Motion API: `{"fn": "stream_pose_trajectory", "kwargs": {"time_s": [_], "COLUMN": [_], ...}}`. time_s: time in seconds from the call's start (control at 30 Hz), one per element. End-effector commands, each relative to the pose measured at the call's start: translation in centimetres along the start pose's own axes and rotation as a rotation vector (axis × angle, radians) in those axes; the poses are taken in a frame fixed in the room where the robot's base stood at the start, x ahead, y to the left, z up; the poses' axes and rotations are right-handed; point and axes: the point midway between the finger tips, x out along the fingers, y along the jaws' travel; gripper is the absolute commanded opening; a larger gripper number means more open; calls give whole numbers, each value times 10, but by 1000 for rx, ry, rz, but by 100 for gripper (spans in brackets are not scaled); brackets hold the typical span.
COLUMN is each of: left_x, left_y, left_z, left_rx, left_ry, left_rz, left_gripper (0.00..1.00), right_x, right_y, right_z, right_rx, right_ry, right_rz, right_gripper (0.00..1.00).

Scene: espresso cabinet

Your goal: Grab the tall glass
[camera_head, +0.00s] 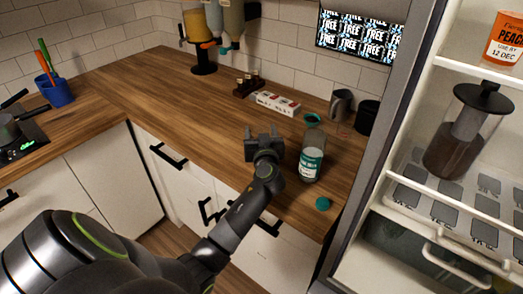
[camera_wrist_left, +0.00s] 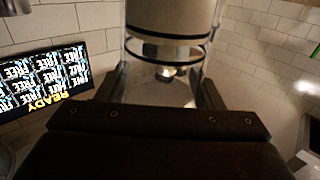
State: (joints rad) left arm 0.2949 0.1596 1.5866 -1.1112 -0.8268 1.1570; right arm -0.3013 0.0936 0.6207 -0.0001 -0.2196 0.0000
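A tall clear glass vessel (camera_head: 312,160) with a green label stands upright on the wooden counter in the head view. It is the tallest clear glass I make out there; I cannot tell whether it is the named tall glass. My left gripper (camera_head: 263,136) is left of it, apart from it, low over the counter, with its fingers spread. In the left wrist view, the fingers of this gripper (camera_wrist_left: 160,92) are wide apart. A pale cylinder (camera_wrist_left: 168,18) with dark rings and a clear lower part shows beyond and between them; I cannot tell any contact. My right gripper is not in view.
A teal lid (camera_head: 322,203) lies near the counter's front edge. Behind stand a white box (camera_head: 277,103), a grey pitcher (camera_head: 341,104) and a dark canister (camera_head: 367,117). The open fridge (camera_head: 440,190) bounds the right.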

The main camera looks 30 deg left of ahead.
Motion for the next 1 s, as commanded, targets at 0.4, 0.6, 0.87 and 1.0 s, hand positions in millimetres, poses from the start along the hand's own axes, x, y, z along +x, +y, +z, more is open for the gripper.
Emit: {"fn": "stream_pose_trajectory", "kwargs": {"time_s": [0.4, 0.6, 0.87, 1.0], "left_x": [0, 0, 0, 0], "left_y": [0, -1, -1, 0], "left_z": [2, 1, -11, -24], "left_rx": [2, 2, 0, -1], "left_ry": [-3, -4, -1, 1], "left_rz": [-1, -1, -2, 0], "left_gripper": [9, 9, 9, 9], "right_x": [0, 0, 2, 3], "right_y": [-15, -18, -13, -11], "right_z": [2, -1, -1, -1], "right_rx": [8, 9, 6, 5], "right_ry": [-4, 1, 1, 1], "right_rz": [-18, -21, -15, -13], "right_gripper": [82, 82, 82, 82]}}
